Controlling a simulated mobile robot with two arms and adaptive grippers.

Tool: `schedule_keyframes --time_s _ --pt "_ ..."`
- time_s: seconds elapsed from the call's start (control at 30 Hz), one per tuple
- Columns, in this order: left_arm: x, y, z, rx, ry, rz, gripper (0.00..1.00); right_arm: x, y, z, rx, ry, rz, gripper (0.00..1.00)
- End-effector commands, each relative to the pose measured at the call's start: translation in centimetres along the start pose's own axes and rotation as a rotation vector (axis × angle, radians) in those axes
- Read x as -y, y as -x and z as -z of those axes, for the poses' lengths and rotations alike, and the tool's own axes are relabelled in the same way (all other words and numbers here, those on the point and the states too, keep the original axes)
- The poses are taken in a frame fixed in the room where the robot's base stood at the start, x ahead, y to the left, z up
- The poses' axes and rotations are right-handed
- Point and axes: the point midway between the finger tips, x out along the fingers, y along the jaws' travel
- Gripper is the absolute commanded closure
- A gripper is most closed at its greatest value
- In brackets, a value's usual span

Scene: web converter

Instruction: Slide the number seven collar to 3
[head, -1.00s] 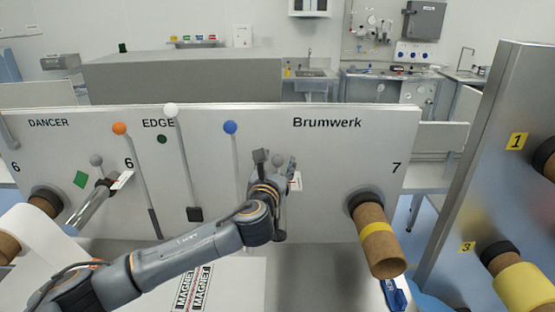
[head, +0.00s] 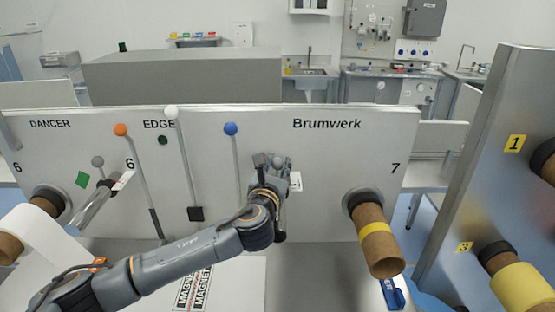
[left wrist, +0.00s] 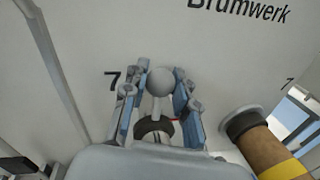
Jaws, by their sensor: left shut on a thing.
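The number seven collar shows in the left wrist view as a dark ring (left wrist: 155,128) with a pale stem and a round grey knob (left wrist: 160,82), right of a printed 7. My left gripper (left wrist: 158,92) has its blue-grey fingers on both sides of the knob and stem and is shut on it. In the head view the gripper (head: 273,162) is at the upright panel (head: 335,210), below the Brumwerk lettering, with the grey knob (head: 278,160) between its fingertips. The arm hides most of the collar and its shaft. My right gripper is not in view.
A brown core with a yellow band (head: 376,229) sticks out to the right, under another 7. Levers with orange (head: 120,129), white (head: 171,111) and blue (head: 230,128) knobs stand left of the gripper. A metal side panel (head: 480,170) carries labels 1 and 3.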

Motion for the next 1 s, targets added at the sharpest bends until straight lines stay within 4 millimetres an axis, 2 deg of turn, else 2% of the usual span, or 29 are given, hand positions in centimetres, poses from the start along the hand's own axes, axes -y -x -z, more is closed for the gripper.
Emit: schedule_keyframes --time_s 0.2,0.23,0.3,0.33,0.73,0.87,1.0 --pt "0.1 0.0 0.1 -0.002 0.001 0.001 1.00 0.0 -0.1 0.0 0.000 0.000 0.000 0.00" --pt "0.1 0.0 0.1 -0.002 0.001 0.001 0.66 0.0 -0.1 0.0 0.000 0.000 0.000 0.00" --pt "0.1 0.0 0.1 -0.001 0.001 0.001 0.52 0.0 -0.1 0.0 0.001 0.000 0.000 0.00" --pt "0.1 0.0 0.1 -0.001 0.001 0.001 0.48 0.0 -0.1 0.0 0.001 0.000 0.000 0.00" --pt "0.1 0.6 0.1 0.000 0.000 0.002 0.48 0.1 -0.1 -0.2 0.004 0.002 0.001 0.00" --pt "0.1 2.3 0.2 -0.001 0.001 0.003 0.48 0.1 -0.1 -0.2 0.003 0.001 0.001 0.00" --pt "0.1 5.1 0.2 -0.001 0.002 0.004 0.48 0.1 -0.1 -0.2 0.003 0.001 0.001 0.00"
